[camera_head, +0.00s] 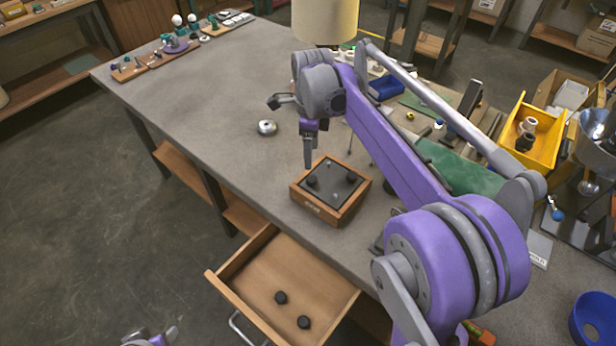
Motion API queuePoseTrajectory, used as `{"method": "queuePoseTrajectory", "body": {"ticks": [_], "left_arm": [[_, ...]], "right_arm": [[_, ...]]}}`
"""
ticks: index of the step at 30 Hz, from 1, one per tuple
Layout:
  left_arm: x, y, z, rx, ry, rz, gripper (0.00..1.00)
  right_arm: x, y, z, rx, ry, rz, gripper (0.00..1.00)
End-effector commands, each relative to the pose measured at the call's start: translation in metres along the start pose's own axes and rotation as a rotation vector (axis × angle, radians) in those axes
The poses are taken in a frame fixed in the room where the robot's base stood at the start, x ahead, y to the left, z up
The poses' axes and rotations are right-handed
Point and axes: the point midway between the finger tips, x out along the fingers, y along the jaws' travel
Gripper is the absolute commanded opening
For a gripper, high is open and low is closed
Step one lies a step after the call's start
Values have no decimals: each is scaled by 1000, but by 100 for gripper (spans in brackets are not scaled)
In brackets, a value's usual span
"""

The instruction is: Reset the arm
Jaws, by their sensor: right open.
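My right arm, purple and grey, reaches in from the lower right over the grey workbench (215,85). My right gripper (291,128) is open and empty, with one finger pointing down and the other out to the left. It hangs above the bench, just behind a wooden box (328,212) with a dark inset top holding round black pieces. My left gripper (152,338) shows only partly at the bottom edge, left of the open drawer; its jaw state is unclear.
An open wooden drawer (262,283) holds two black round pieces. A beige lampshade (325,20) stands behind my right arm. A small metal round part (267,127) lies on the bench. A yellow bin (545,140) and a blue bowl (592,318) are at right. The bench's left half is mostly clear.

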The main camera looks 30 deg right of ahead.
Motion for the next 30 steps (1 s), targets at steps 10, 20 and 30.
{"method": "queuePoseTrajectory", "body": {"ticks": [10, 20, 30], "left_arm": [[0, 0, 0, 0, 0, 0, 50], [-4, 0, -4, 0, 3, 0, 50], [-8, 0, -7, 0, 6, 0, 50]], "right_arm": [[-6, 9, -1, -69, -7, -13, 74], [10, 105, -18, -953, -26, -203, 74], [67, 204, -53, -1941, 137, -460, 74]]}}
